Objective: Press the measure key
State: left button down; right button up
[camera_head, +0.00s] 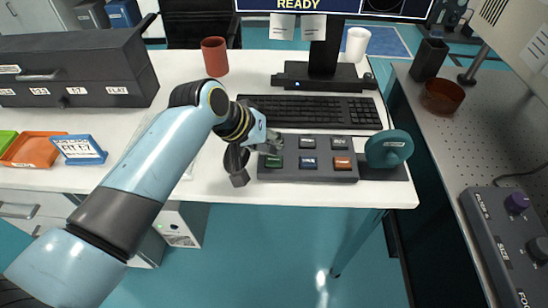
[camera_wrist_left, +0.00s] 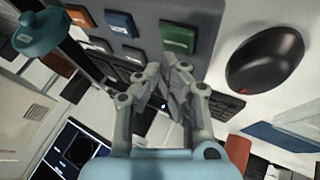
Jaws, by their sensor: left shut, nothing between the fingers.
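A dark grey key panel (camera_head: 310,176) lies at the front of the white desk. Its front row has a green key (camera_head: 273,162), a blue key (camera_head: 308,162) and an orange key (camera_head: 342,163). Its back row shows two grey keys, one in the middle (camera_head: 306,142) and one at right (camera_head: 339,143). The labels are too small to read, so I cannot tell which is the measure key. My left gripper (camera_head: 273,145) is shut and empty over the panel's back left corner, covering that spot. In the left wrist view its fingertips (camera_wrist_left: 167,72) are beside the green key (camera_wrist_left: 178,38); contact is unclear.
A black keyboard (camera_head: 322,112) lies behind the panel, and a teal knob (camera_head: 388,148) stands at its right. A black mouse (camera_wrist_left: 265,62) is close to the gripper. A red-brown mug (camera_head: 215,56) and a monitor stand (camera_head: 322,76) are further back.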

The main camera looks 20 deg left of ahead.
pick_arm(q)
jog(key=shift+f, duration=0.1)
dwell(0.6)
jog(key=shift+f, duration=0.35)
jog(key=shift+f, duration=0.4)
dwell(0.7)
jog(key=shift+r, duration=0.1)
jog(key=shift+r+p, duration=0.75)
jog(key=shift+p, duration=0.2)
notch_tip(320, 180, up, 5)
jog(key=p, duration=0.5)
jog(key=shift+p, duration=0.35)
